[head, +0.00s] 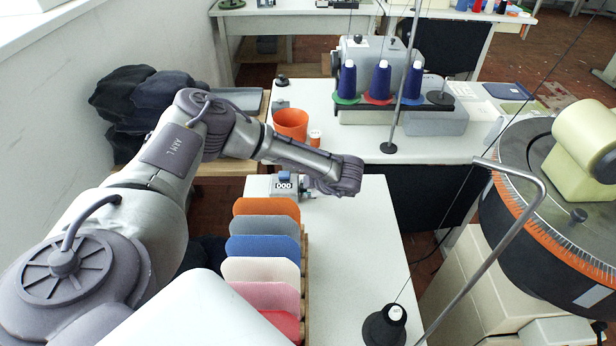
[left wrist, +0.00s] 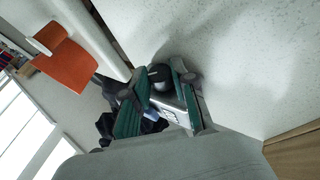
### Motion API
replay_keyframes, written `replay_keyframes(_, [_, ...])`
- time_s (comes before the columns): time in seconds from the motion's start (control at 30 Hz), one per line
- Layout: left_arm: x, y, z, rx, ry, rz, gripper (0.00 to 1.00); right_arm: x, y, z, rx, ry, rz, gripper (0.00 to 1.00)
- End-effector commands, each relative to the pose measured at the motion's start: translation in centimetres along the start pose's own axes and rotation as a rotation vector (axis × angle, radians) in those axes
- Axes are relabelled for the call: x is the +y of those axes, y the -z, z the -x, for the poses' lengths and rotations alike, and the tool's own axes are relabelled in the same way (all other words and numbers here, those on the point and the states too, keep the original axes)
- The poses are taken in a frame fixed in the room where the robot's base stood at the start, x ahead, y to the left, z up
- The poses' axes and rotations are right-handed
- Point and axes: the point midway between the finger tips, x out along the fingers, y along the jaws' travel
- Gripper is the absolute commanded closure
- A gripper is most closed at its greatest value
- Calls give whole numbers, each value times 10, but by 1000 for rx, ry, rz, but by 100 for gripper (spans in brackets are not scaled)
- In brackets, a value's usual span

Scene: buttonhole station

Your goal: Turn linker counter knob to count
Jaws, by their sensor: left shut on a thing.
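The linker counter (head: 284,186) is a small grey box with a display that reads 000. It stands on the white table behind the row of coloured panels. My left gripper (head: 309,192) is at the counter's right side, mostly hidden under my wrist. In the left wrist view, the two green fingers of my left gripper (left wrist: 161,92) are shut on a dark round knob (left wrist: 160,76). The grey counter body (left wrist: 171,108) shows between the fingers. The knob is hidden in the head view. My right gripper is not in view.
A rack of coloured panels (head: 262,246) stands in front of the counter. A black thread cone stand (head: 385,325) is at the table's front. An orange cup (head: 291,124) and blue thread cones (head: 381,80) stand on the table behind.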

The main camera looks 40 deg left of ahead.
Motion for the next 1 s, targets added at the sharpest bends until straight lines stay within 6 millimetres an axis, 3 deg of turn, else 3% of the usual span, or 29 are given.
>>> replay_keyframes(0.27, [0, 0, 0, 0, -1, 0, 100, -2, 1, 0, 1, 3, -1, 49])
replay_keyframes(0.3, [0, 0, 0, 0, 0, -1, 69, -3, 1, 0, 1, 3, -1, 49])
replay_keyframes(0.43, [0, 0, 0, 0, 0, -1, 49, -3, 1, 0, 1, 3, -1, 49])
replay_keyframes(0.77, [0, 0, 0, 1, 8, -3, 49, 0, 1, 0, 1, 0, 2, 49])
replay_keyframes(1.0, [5, 0, 0, 0, 129, -49, 49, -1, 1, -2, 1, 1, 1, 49])
